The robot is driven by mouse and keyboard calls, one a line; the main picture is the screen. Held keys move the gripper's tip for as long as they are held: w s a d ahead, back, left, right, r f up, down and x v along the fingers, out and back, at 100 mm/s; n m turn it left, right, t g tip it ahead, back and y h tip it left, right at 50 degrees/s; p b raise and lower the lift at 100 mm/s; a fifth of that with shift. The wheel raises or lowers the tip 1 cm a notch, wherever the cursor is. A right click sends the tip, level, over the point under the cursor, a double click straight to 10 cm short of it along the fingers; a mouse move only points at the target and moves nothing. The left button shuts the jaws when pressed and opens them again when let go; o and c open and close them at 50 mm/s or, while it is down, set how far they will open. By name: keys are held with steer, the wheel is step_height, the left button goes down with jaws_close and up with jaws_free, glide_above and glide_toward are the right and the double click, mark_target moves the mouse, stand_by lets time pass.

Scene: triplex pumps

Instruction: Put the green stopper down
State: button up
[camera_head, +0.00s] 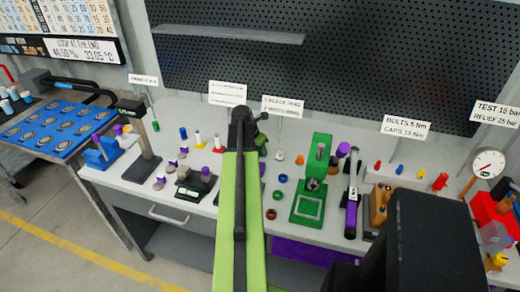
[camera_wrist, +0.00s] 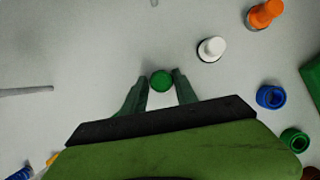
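In the wrist view the green stopper (camera_wrist: 162,81) is a small round piece between the two fingertips of my gripper (camera_wrist: 161,80). The fingers lie close against its left and right sides, so my gripper looks shut on it. Grey bench surface shows around it; how high it is above the bench cannot be told. In the head view my green arm hides the stopper and the fingertips.
A white stopper (camera_wrist: 211,48), an orange one (camera_wrist: 266,12), a blue ring (camera_wrist: 270,96) and a green ring (camera_wrist: 294,140) stand to the right. A green press (camera_head: 313,180) is farther right on the workbench (camera_head: 232,205).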

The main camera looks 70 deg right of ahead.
steer(key=shift+s+a+f, duration=0.15)
steer(key=shift+a, duration=0.05)
steer(key=shift+d+r+p, duration=0.1)
steer(key=shift+r+p, duration=0.35)
steer(key=shift+p, duration=0.05)
steer(key=p+v, duration=1)
steer(key=v, duration=0.1)
steer(key=shift+r+p, duration=0.35)
